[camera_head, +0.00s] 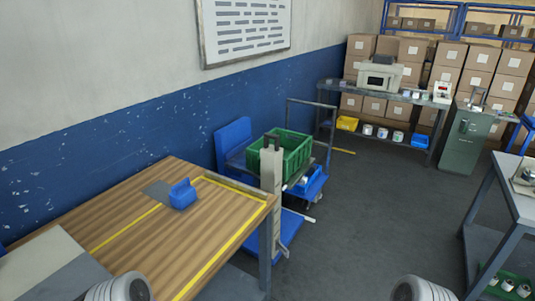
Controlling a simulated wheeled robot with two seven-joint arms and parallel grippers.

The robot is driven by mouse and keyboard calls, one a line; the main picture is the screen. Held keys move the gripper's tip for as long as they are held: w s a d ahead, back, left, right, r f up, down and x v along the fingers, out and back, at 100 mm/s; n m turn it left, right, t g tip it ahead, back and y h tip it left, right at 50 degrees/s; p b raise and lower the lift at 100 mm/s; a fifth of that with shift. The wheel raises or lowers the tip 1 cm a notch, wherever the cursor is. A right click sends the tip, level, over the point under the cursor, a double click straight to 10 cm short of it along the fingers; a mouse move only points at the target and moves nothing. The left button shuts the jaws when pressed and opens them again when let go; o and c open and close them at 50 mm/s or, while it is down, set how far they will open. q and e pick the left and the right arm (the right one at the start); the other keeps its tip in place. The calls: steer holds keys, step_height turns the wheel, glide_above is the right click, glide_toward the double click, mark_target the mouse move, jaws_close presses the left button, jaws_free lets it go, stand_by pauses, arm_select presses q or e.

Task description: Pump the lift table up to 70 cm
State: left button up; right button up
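What looks like the lift table stands beyond the wooden table, near the blue wall. It has a dark push-handle frame (327,106) and blue parts (312,187) low down. A green crate (298,151) sits at its top, partly hidden by a pale upright post (272,190). The pump pedal and any height reading cannot be made out. Neither gripper is in view; only rounded grey-white parts of my arms show at the bottom edge, well apart from the lift table.
A wooden table (140,225) with yellow lines and a blue object (182,194) fills the left foreground. A workbench (385,94) and green cabinet (466,135) stand at the back. A grey table (515,190) is at right. Grey floor (375,210) between is clear.

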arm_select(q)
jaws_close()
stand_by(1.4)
